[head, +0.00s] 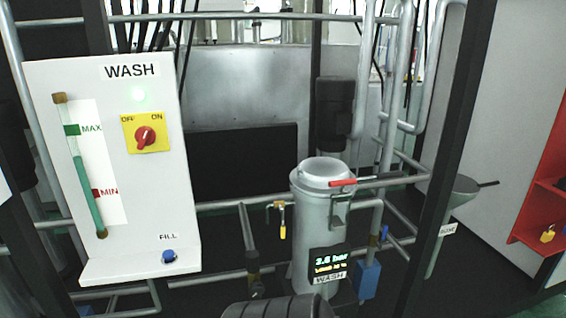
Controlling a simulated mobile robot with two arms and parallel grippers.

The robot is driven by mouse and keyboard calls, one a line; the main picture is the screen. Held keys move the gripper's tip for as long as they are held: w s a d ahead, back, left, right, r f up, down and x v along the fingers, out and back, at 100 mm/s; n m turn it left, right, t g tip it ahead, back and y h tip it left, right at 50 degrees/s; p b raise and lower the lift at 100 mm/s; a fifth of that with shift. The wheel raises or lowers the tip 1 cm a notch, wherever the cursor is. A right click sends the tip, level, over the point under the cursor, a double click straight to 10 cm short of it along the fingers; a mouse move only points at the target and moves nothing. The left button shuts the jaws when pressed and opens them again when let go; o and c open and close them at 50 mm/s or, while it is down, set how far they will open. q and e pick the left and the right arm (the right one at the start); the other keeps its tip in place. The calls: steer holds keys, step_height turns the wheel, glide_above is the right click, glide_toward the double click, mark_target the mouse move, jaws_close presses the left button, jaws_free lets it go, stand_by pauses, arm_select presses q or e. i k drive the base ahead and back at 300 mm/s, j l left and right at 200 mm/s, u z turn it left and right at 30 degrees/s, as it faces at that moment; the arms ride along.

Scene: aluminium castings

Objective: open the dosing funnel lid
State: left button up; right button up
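A grey funnel (458,192) on a slim pipe stands at the right, partly behind a dark upright post. A dark handle (488,183) sticks out to the right from its top. The top looks flat and covered, but it is too small to tell how the lid sits. A label (447,229) on the pipe below is partly cut off by the post. Neither of my grippers is in view.
A grey canister (318,220) with a red-handled lid and a display reading about 2.6 bar stands in the middle. A white WASH panel (150,190) with a red switch is at left. The dark post (455,130) and pipes crowd the funnel's left side; a red shelf (545,190) is at right.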

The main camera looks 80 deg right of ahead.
mark_target(465, 186)
steer(key=z, duration=4.05)
